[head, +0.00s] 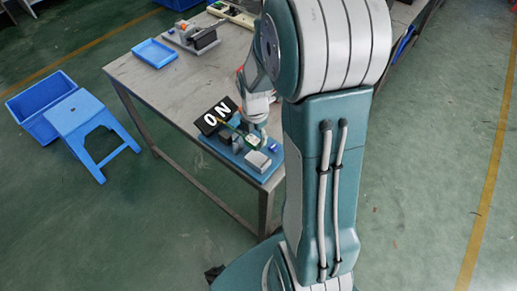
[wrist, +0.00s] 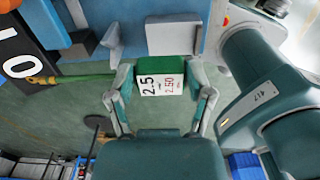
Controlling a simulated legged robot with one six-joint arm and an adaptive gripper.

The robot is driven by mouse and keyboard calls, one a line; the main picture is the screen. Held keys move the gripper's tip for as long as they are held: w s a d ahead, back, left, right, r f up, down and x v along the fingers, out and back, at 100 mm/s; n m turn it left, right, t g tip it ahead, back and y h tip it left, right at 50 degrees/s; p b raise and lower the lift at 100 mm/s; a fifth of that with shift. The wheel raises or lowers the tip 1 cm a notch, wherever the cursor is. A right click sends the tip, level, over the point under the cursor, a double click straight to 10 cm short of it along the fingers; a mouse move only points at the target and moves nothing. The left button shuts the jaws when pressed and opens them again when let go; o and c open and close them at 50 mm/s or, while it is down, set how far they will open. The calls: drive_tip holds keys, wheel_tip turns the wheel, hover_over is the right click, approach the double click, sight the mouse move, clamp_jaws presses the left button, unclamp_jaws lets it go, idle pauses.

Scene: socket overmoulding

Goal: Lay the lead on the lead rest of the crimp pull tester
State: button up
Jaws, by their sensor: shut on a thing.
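My gripper (wrist: 160,84) is shut on the green tag (wrist: 126,76) of the lead, with a white label reading 2.5 and 2.50. The yellow-green lead (wrist: 75,78) runs left from the tag in the wrist view, past a grey piece of the crimp pull tester (wrist: 110,38). In the head view the tester's blue base (head: 228,153) lies at the table's near corner, with a black lettered panel (head: 213,118) and a pale grey block (head: 258,162). My gripper (head: 258,132) is over this base. I cannot tell which part is the lead rest, or whether the lead touches it.
A blue tray (head: 155,53) and a grey device (head: 192,37) stand farther back on the table (head: 165,85). The table's middle is clear. A blue stool (head: 82,118) and blue bin (head: 40,105) stand on the floor at left.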

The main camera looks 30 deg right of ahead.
sight(258, 157)
drive_tip(key=shift+s+f, duration=0.6)
drive_tip(key=shift+f, duration=0.15)
drive_tip(key=shift+s+f, duration=0.15)
drive_tip(key=shift+f, duration=0.75)
drive_tip(key=shift+s+f, duration=0.15)
drive_tip(key=shift+f, duration=0.75)
drive_tip(key=o, duration=1.3)
drive_tip(key=shift+c, duration=0.2)
